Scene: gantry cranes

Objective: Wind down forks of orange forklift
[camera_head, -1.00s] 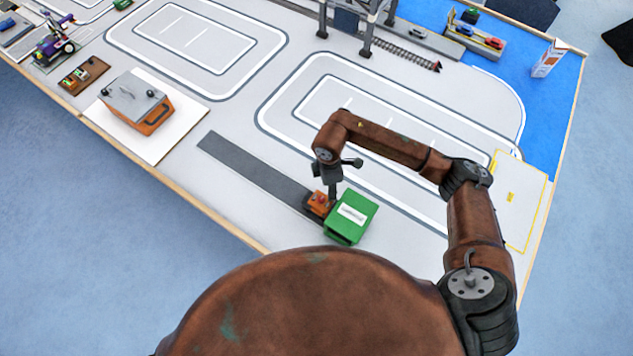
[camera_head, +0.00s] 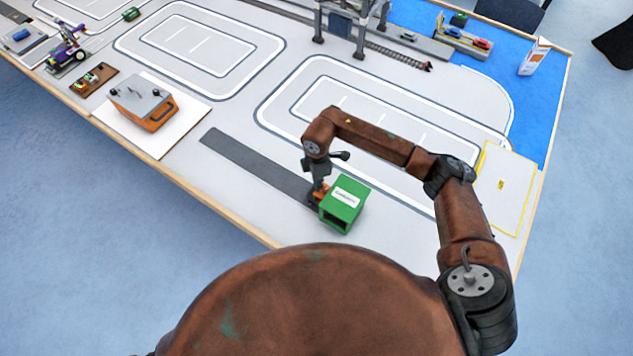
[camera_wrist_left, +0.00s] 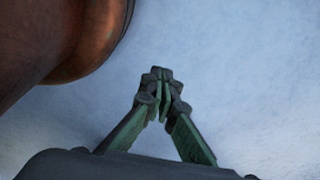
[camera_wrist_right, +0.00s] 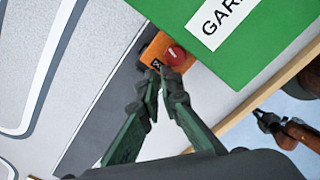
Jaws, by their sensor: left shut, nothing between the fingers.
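The orange forklift (camera_head: 320,195) stands at the end of a dark grey strip, beside the green garage box (camera_head: 344,205), and is partly hidden behind my right gripper. In the right wrist view its orange body (camera_wrist_right: 151,50) carries a round red knob (camera_wrist_right: 176,55) on top. Its forks are not visible. My right gripper (camera_head: 317,188) points down over the forklift. In the right wrist view its fingertips (camera_wrist_right: 160,76) are close together, just short of the knob; contact is unclear. My left gripper (camera_wrist_left: 160,82) is shut and empty over the floor, outside the head view.
The green garage box (camera_wrist_right: 235,45) stands close against the forklift's side. The dark strip (camera_head: 255,163) is clear. An orange control box (camera_head: 143,100) on a white plate stands to the left. The table's wooden edge (camera_head: 215,214) runs along the near side.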

